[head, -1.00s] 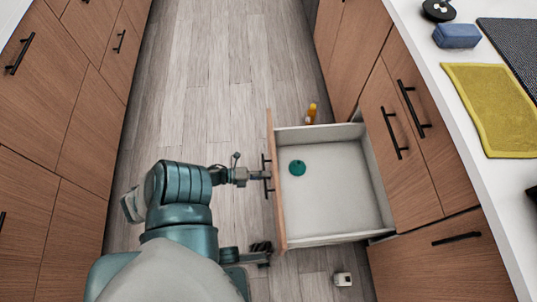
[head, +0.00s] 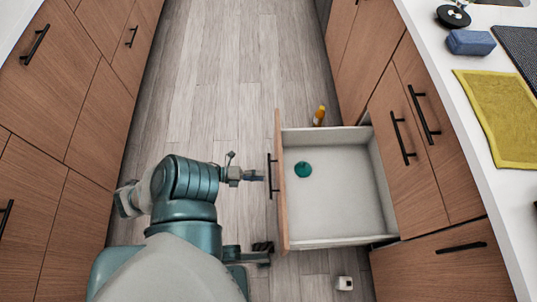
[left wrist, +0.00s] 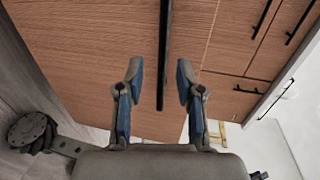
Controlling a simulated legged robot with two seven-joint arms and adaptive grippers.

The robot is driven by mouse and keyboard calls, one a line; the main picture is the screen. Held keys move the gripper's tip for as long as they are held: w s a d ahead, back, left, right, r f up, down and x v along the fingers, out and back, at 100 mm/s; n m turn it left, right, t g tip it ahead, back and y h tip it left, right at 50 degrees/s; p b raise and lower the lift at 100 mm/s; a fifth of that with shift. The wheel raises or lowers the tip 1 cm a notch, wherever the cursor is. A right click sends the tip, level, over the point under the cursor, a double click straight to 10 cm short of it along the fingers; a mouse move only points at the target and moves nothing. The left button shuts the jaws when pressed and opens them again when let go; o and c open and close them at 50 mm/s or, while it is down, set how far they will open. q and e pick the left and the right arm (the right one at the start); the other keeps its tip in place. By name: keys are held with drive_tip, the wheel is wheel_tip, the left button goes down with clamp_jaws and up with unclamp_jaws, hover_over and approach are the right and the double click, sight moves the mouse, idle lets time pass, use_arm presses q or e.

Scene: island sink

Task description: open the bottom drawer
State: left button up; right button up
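The bottom drawer (head: 340,200) is pulled well out from the right-hand cabinets, and its pale inside shows. A small green round thing (head: 303,169) lies in it. The drawer's black bar handle (head: 271,176) is on its wooden front. My left gripper (head: 258,177) is just left of this handle, with a small gap. In the left wrist view, its two fingers (left wrist: 160,75) are apart, with the black handle (left wrist: 165,50) showing between and beyond them. My right gripper (head: 262,252) is low, near the drawer's front corner; its fingers are too small and dark to read.
A small white box (head: 344,283) is on the floor on the near side. Cabinets (head: 60,80) line the left. The wooden floor between is clear. A counter with a yellow cloth (head: 505,120) is at right.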

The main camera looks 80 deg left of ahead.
use_arm(q)
drive_tip(key=v, duration=0.7)
drive_tip(key=shift+d, duration=0.2)
